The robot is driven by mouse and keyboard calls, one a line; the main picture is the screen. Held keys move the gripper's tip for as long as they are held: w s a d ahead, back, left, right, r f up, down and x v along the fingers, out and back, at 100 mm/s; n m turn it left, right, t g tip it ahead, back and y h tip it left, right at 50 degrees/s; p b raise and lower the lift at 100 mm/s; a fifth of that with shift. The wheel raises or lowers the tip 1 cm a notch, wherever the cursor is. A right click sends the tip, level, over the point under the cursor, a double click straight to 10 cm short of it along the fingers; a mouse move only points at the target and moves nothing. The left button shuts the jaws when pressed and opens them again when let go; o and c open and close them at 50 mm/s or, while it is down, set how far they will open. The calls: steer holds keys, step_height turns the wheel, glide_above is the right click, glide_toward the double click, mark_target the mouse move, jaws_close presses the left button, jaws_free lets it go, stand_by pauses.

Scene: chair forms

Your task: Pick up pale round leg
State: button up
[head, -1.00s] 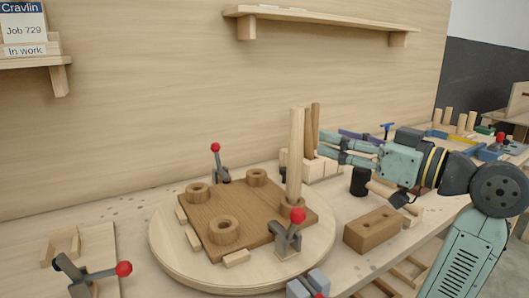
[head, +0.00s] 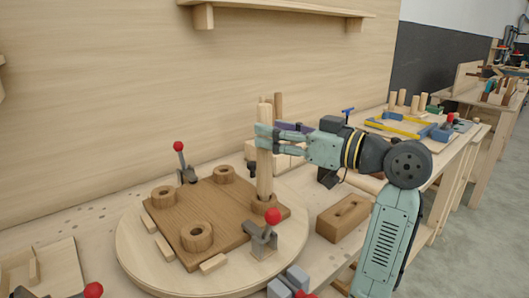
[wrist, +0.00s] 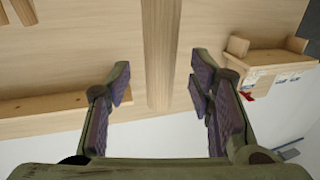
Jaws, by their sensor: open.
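The pale round leg (head: 264,165) stands upright in a ring socket on the brown square seat board (head: 205,220), at its right corner. It also shows in the wrist view (wrist: 160,55), running down between the two fingers. My gripper (head: 262,137) is at the upper part of the leg, coming from the right. In the wrist view my gripper (wrist: 158,90) is open, with a finger on each side of the leg and a visible gap to each. The other ring sockets on the board are empty.
The board lies on a round pale turntable (head: 140,262) with red-knobbed clamps (head: 262,240) around it. A brown block with holes (head: 342,217) stands to the right. More legs stand in a pale rack (head: 288,158) behind my gripper. A shelf (head: 280,10) hangs above.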

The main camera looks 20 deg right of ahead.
steer(key=x, duration=0.3)
steer(key=shift+p, duration=0.3)
jaws_close()
stand_by(0.5)
